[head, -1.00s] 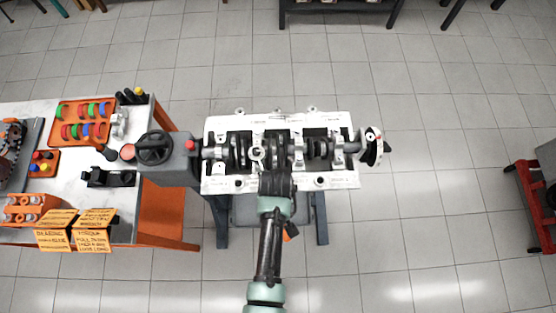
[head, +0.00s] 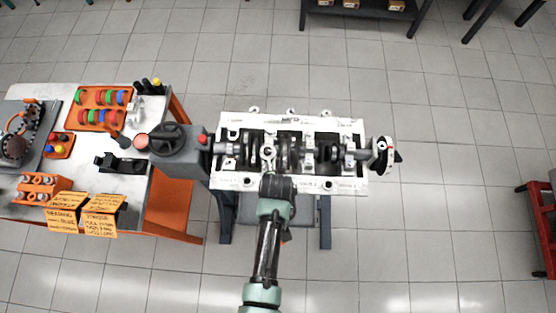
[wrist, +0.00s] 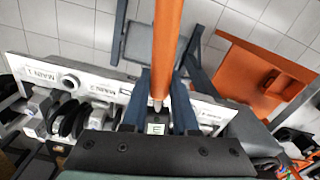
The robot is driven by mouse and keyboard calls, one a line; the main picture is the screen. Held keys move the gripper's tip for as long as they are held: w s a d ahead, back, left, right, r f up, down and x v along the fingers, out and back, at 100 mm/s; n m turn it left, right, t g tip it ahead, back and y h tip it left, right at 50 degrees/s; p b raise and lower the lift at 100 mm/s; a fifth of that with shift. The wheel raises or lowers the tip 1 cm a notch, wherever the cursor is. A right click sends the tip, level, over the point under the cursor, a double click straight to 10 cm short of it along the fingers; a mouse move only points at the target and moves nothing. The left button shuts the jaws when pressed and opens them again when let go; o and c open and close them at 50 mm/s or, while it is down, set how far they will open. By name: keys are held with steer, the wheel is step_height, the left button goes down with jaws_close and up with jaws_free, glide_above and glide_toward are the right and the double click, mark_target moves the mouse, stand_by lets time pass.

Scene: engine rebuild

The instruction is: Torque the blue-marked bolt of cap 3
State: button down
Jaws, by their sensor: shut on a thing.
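The white engine block (head: 345,185) with its dark crankshaft and several bearing caps stands in the middle of the head view. My gripper (wrist: 160,98) is shut on an orange-handled tool (wrist: 167,45) with a pale metal tip; the tool runs up out of the wrist view between the dark blue fingers. In the head view my gripper (head: 277,187) is over the block's near edge, left of its middle, and the arm hides the tool. The lettering MAIN 1 shows on the block's side in the wrist view (wrist: 45,74). I cannot make out cap 3's blue mark or whether the tool touches a bolt.
A grey unit with a black handwheel (head: 168,139) adjoins the block's left end. The workbench (head: 135,185) at left holds an orange tray of coloured rings (head: 76,121), a small orange tray and orange note cards. A red cart (head: 540,215) stands far right. Floor around is clear.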

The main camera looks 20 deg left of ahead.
steer(key=shift+s+a+m+p, duration=0.4)
steer(key=shift+a+m, duration=0.2)
steer(key=shift+a, duration=0.2)
steer(key=shift+s+a+m+p, duration=0.25)
steer(key=shift+a+m+p, duration=0.1)
steer(key=shift+a+m, duration=0.35)
stand_by(3.3)
steer(key=shift+s+a+m, duration=0.15)
steer(key=shift+a+m, duration=0.35)
steer(key=shift+a, duration=0.45)
stand_by(2.2)
